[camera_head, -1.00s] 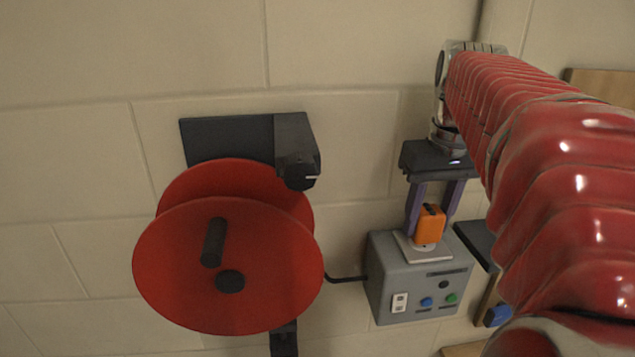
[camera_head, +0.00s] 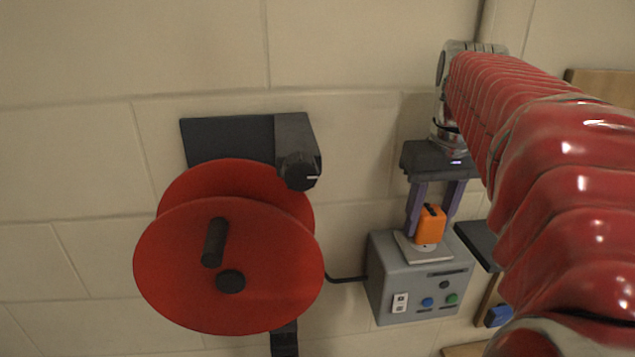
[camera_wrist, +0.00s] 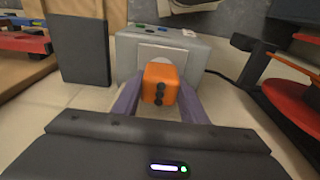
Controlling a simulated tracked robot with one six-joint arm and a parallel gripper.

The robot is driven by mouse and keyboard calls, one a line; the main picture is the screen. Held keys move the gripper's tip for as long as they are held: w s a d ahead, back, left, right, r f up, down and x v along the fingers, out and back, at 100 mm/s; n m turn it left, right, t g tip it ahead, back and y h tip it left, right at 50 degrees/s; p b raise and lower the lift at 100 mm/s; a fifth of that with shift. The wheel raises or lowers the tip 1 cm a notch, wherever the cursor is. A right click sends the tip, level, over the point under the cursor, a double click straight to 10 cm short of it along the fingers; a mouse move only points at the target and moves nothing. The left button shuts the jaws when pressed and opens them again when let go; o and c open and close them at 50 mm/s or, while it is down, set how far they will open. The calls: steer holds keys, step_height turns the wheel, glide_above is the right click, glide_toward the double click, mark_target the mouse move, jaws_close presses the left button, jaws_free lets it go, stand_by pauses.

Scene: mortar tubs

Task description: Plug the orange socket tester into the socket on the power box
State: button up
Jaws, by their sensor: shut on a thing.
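The orange socket tester (camera_head: 431,224) is a small block held upright between the purple fingers of my gripper (camera_head: 432,222). It also shows in the wrist view (camera_wrist: 160,82), with dark dots on its near face.
A black cable (camera_head: 345,279) runs to the box. A dark panel (camera_head: 478,243) stands close to the right of the box.

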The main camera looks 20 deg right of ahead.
mark_target(434, 216)
steer(key=shift+f, duration=0.5)
stand_by(0.4)
steer(key=o, duration=1.1)
steer(key=r, duration=0.4)
steer(key=s+r, duration=0.1)
steer(key=r, duration=0.8)
steer(key=shift+s+a+r, duration=0.25)
steer(key=shift+s+r, duration=0.05)
